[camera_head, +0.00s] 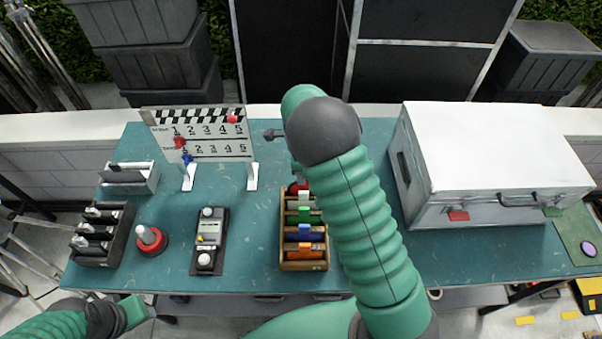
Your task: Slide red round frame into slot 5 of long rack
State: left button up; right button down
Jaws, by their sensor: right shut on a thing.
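The wooden rack (304,267) stands at the middle of the table, its slots running front to back. It holds pieces with white, green, blue and orange tabs. A small red piece (296,188), which looks like the red round frame, shows at the rack's far end beside my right arm. My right gripper (299,177) is mostly hidden behind that arm and is shut on the red piece. Whether the piece is inside a slot cannot be made out. My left gripper (138,311) is low at the left, off the table's front edge, apart from everything; its jaws are unclear.
A clapperboard (205,145) stands at the back left. A grey tray (128,180), a dark rack (103,236), a red-based knob (150,242) and a control box (209,240) stand left. A large white case (490,160) fills the right side.

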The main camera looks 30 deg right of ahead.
jog(key=shift+f+b, duration=0.4)
jog(key=shift+f, duration=0.4)
jog(key=c, duration=1.4)
grip_release()
notch_tip(320, 180, up, 17)
jog(key=b, duration=0.1)
jog(key=shift+w+a, duration=0.15)
jog(key=shift+w, duration=0.05)
jog(key=shift+f, duration=0.1)
jog(key=s+a+f+n+t, duration=0.1)
jog(key=s+a+f+n, duration=0.4)
jog(key=s+n, duration=0.3)
jog(key=s+a+f+n+t, duration=0.1)
jog(key=s+a+f+n, duration=0.5)
jog(key=n, duration=1)
jog(key=s, duration=0.2)
jog(key=shift+s+t, duration=0.4)
